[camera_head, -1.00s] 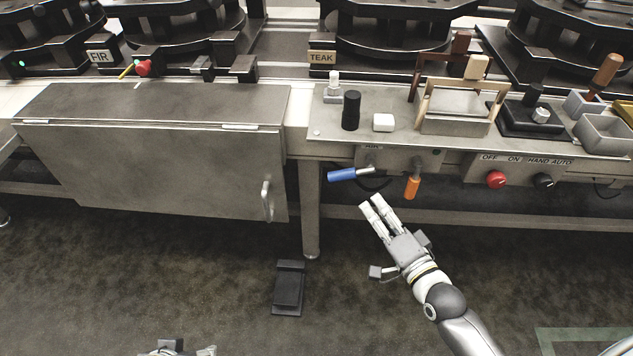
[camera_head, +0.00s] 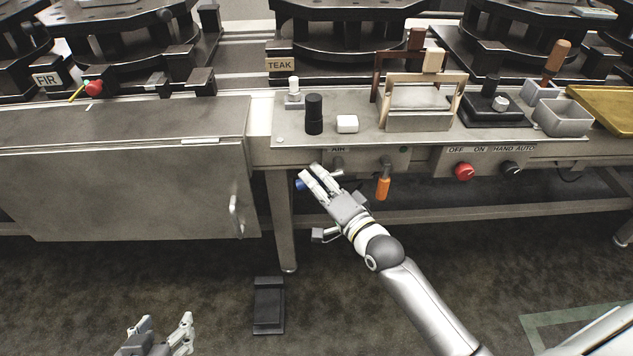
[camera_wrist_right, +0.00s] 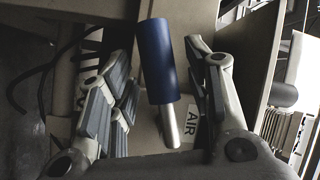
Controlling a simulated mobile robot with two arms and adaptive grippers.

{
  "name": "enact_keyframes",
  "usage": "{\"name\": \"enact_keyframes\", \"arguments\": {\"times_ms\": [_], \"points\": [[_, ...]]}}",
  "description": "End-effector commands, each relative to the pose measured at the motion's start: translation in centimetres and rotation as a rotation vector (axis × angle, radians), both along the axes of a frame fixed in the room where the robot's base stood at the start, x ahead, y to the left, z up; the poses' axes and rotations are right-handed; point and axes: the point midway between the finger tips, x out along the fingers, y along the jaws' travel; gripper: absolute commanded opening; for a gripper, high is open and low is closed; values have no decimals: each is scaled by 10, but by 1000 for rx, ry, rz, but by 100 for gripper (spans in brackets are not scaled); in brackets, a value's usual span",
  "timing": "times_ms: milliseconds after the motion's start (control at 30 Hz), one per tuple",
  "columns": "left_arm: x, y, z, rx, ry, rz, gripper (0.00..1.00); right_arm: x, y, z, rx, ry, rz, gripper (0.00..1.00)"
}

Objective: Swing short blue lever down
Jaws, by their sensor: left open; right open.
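The short blue lever (camera_head: 299,184) is on the front panel under the AIR label. In the head view only its blue end shows, left of my right gripper's fingers; the rest is hidden behind them. My right gripper (camera_head: 312,176) is open at the lever. In the right wrist view the blue grip (camera_wrist_right: 157,60) and its bare metal shaft (camera_wrist_right: 169,126) lie between the two open fingers, with visible gaps on both sides. My left gripper (camera_head: 166,318) is open and empty, low at the bottom left, far from the lever.
An orange lever (camera_head: 383,188) hangs down just right of my right gripper. A red knob (camera_head: 464,171) and a black knob (camera_head: 510,168) sit further right. A grey cabinet (camera_head: 120,190) stands left, and a black pedal (camera_head: 268,305) lies on the floor.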

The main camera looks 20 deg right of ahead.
Motion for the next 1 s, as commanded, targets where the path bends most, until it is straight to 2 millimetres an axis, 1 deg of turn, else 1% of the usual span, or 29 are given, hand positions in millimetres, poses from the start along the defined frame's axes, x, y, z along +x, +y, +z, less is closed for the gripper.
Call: {"name": "enact_keyframes", "arguments": {"times_ms": [133,400,467,767,1000], "points": [[5,-2,4,-8,-32,-2,57,6,2,0,-1,0,1,46],[6,-2,5,-8,-38,-3,57,7,2,0,-1,1,1,46],[6,-2,5,-9,-38,-2,57,7,2,0,-1,1,1,40],[6,-2,5,-8,-36,-2,57,6,2,0,-1,0,0,1],[6,-2,5,-8,-36,-1,57,7,2,0,-1,0,0,0]]}}
